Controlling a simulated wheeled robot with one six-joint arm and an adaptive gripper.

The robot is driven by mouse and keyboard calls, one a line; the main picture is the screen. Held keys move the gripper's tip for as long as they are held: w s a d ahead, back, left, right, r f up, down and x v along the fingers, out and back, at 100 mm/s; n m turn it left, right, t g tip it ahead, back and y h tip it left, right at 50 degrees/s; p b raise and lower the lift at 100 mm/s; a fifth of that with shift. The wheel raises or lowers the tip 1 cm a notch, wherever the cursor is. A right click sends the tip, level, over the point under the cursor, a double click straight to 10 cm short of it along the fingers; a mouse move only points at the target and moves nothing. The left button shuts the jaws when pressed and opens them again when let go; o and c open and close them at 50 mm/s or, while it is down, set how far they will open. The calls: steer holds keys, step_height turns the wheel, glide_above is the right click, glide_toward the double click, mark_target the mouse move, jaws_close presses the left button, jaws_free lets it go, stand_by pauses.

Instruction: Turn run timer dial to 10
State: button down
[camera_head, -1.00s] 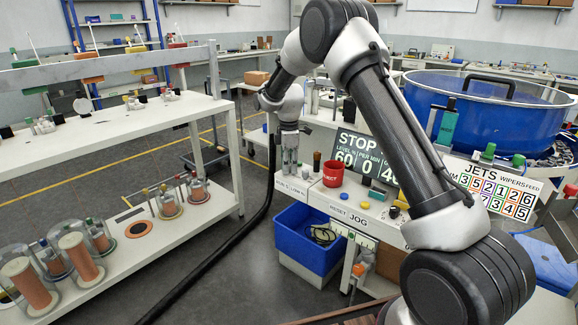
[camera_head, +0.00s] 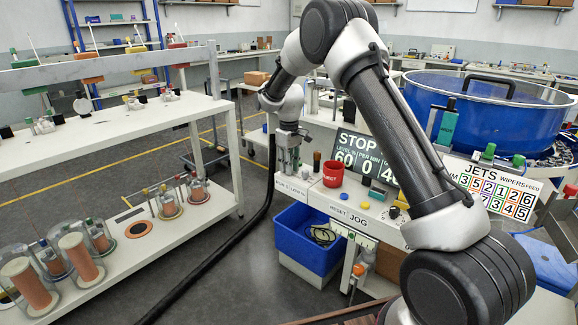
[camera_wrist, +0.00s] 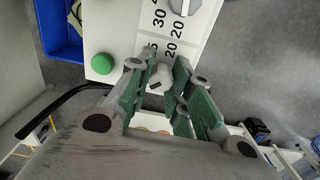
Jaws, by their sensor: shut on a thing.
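My gripper (camera_wrist: 162,82) has green-padded fingers and is shut on a small light grey knob (camera_wrist: 155,86) with a dark mark, at the end of a white panel (camera_wrist: 125,40). The knob is partly hidden by the fingers, so its setting cannot be read. Printed numbers such as 20, 30 and 40 show on the panel, near another, larger grey dial (camera_wrist: 186,5). In the head view my gripper (camera_head: 288,171) points down at the left end of the white console (camera_head: 352,208), where the knob is hidden; a partly covered label there begins with RUN.
A green button (camera_wrist: 102,63) is left of the fingers. In the head view a red reject cup (camera_head: 332,174) and a dark display (camera_head: 360,150) stand right of my gripper. A blue bin (camera_head: 300,245) is below the console, and a large blue bowl (camera_head: 490,115) is at right.

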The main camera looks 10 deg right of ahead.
steer(key=m, duration=0.4)
steer(key=shift+m, duration=0.3)
steer(key=shift+d+m, duration=0.1)
steer(key=shift+m, duration=1.8)
steer(key=c, duration=1.3)
jaws_free()
steer(key=shift+r, duration=0.1)
step_height(320, 180, up, 12)
steer(key=shift+w, duration=0.1)
